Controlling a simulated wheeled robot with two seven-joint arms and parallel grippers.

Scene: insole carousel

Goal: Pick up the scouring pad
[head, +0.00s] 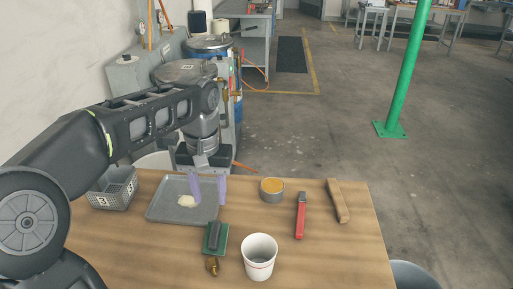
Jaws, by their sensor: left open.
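A flat green pad (223,239), which looks like the scouring pad, lies on the wooden table near the front. A dark grey block lies on it and covers much of its top. My left gripper (208,190), with pale purple fingers, is open and points down over the grey tray (160,211). It is empty, behind and a little left of the green pad, and apart from it. My right gripper is not in the head view.
A small cream piece (187,201) lies in the tray. A white cup (259,257) stands right of the pad, and a small brass part (212,266) lies before it. A grey basket (113,189), a round tin (272,190), a red-handled tool (300,216) and a wooden piece (338,201) surround them.

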